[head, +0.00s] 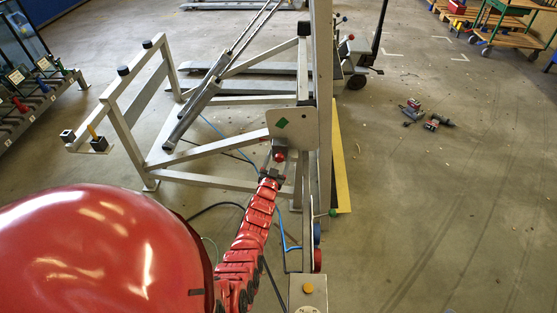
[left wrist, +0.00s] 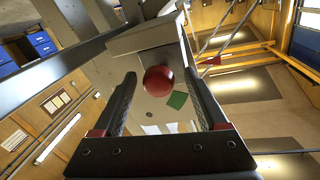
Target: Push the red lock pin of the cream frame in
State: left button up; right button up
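The red lock pin (head: 280,156) shows as a round red knob just below the cream plate with a green diamond on the cream frame (head: 205,184). In the left wrist view the red knob (left wrist: 158,81) sits in front of a pale plate, seen between my fingers. My left gripper (head: 278,167) is at the knob, its red arm reaching up from below. In the left wrist view its two dark fingers (left wrist: 159,90) are spread, with a gap on each side of the knob. Contact with the knob cannot be told. My right gripper is not in view.
A grey upright post (head: 322,110) stands close to the right of the gripper. A yellow strip (head: 340,165) lies beside it. Blue and black cables run on the floor below the frame. Power tools (head: 412,110) lie on the floor at right, where most floor is clear.

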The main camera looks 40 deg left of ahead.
pick_arm(q)
jog(key=shift+s, duration=0.1)
jog(key=v, duration=1.7)
jog(key=shift+d+r, duration=0.1)
jog(key=shift+d, duration=0.1)
